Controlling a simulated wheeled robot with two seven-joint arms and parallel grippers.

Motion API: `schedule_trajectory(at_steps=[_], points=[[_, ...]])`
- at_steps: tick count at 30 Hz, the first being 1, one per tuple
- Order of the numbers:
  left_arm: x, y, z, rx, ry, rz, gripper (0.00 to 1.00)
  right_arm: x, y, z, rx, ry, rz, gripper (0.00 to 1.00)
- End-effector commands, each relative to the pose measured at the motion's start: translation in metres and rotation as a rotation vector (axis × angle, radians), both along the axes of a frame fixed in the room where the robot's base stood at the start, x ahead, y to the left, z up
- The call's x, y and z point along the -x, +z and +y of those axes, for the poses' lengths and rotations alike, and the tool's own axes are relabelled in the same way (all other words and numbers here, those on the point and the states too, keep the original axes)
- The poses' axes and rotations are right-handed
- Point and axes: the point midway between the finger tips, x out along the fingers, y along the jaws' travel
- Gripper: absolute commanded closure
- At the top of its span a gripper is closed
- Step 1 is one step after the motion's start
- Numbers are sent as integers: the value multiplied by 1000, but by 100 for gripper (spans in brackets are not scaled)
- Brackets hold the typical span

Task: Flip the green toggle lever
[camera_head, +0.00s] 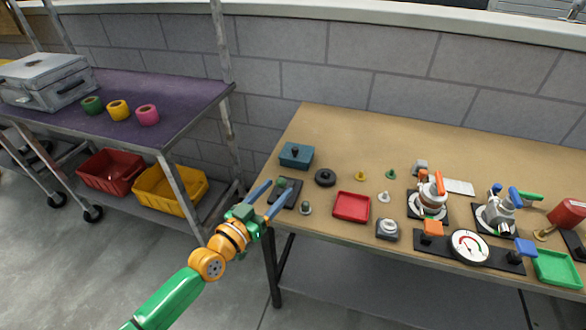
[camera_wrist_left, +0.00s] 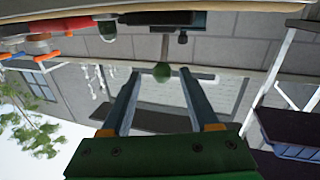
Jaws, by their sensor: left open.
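The green toggle lever shows as a small green knob (camera_head: 281,182) over a dark base plate (camera_head: 290,201) near the left end of the workbench. In the left wrist view its round green knob (camera_wrist_left: 162,72) sits at the end of a grey stem, which hangs from the top of the upside-down picture. My left gripper (camera_head: 279,188) is open, with its two blue-grey fingers reaching to the lever. In the left wrist view the knob lies between the fingertips (camera_wrist_left: 160,78); gaps show on both sides. My right gripper is not in view.
Valves and a gauge (camera_head: 469,246) fill the right side. A purple-topped cart (camera_head: 185,90) stands at left.

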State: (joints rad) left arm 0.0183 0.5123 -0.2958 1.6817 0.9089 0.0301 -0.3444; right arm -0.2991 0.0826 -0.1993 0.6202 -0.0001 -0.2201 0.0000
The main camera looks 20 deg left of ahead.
Motion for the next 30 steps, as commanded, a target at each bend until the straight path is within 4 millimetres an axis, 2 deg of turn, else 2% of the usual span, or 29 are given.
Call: schedule_trajectory(at_steps=[12,22,23,29,30], points=[[-60,-1,-19,2,-1,-3,39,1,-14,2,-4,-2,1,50],[-66,0,-21,0,-1,-1,39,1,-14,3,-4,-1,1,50],[-66,0,-21,0,-1,-1,44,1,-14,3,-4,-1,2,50],[-66,0,-21,0,-1,-1,98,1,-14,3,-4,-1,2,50],[-66,0,-21,0,-1,-1,100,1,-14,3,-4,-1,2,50]])
